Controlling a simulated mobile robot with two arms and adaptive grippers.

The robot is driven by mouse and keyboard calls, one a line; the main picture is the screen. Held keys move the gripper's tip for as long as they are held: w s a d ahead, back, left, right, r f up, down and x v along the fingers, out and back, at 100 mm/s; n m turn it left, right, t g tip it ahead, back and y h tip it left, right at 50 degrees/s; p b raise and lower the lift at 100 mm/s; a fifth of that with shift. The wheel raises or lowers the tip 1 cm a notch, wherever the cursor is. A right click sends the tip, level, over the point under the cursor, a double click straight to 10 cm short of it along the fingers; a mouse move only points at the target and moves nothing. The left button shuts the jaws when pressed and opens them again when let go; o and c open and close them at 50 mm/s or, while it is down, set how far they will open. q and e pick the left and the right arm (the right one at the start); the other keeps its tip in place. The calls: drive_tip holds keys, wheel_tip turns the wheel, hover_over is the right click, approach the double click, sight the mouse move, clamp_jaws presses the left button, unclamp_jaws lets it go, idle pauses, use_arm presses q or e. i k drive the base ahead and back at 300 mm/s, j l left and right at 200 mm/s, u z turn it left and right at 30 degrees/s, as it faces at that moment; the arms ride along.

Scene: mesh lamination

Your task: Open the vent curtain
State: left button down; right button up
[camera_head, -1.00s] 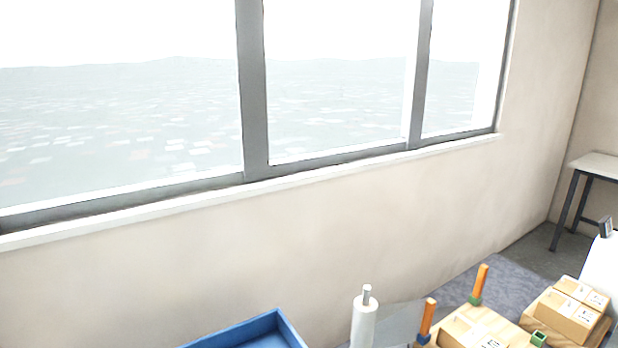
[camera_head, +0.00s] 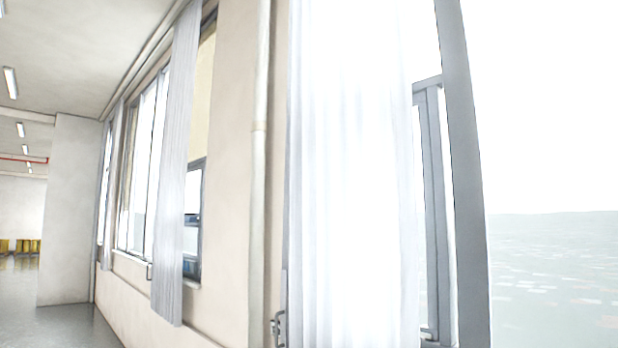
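A pale, sheer curtain (camera_head: 350,180) hangs in vertical folds over the left part of the near window, bright with light from outside. A second, greyer curtain (camera_head: 178,170) hangs at a window farther along the wall. Which of them is the vent curtain I cannot tell. To the right of the near curtain the window is uncovered, with a grey frame post (camera_head: 465,170) and an open view outside. Neither of my grippers is in view.
A vertical pipe (camera_head: 259,150) runs down the wall between the two windows. A white pillar (camera_head: 70,210) stands at the left. The grey floor (camera_head: 65,328) is clear at the lower left. Yellow objects (camera_head: 20,246) stand far back.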

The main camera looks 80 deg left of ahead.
sight(165, 280)
drive_tip(key=u, duration=3.35)
drive_tip(key=i+j+u, duration=0.35)
drive_tip(key=i, duration=0.75)
drive_tip(key=i+l+u, duration=0.1)
drive_tip(key=i+u, duration=0.3)
drive_tip(key=i, duration=0.7)
drive_tip(key=i+u, duration=0.15)
drive_tip(key=i, duration=1.9)
drive_tip(key=i+z, duration=0.25)
drive_tip(key=i, duration=1.7)
drive_tip(key=i+z, duration=0.15)
drive_tip(key=i, duration=0.35)
drive_tip(key=i+j+z, duration=0.15)
drive_tip(key=i, duration=0.4)
drive_tip(key=i+j+z, duration=0.2)
drive_tip(key=i, duration=0.3)
drive_tip(key=i+z, duration=0.2)
drive_tip(key=z, duration=0.2)
drive_tip(key=i+z, duration=0.15)
drive_tip(key=z, duration=0.25)
drive_tip(key=i+j+z, duration=0.15)
drive_tip(key=z, duration=0.25)
drive_tip(key=i+j+z, duration=0.15)
drive_tip(key=z, duration=0.25)
drive_tip(key=i+j+z, duration=0.1)
drive_tip(key=j+z, duration=0.3)
drive_tip(key=i+l, duration=0.05)
drive_tip(key=l, duration=0.05)
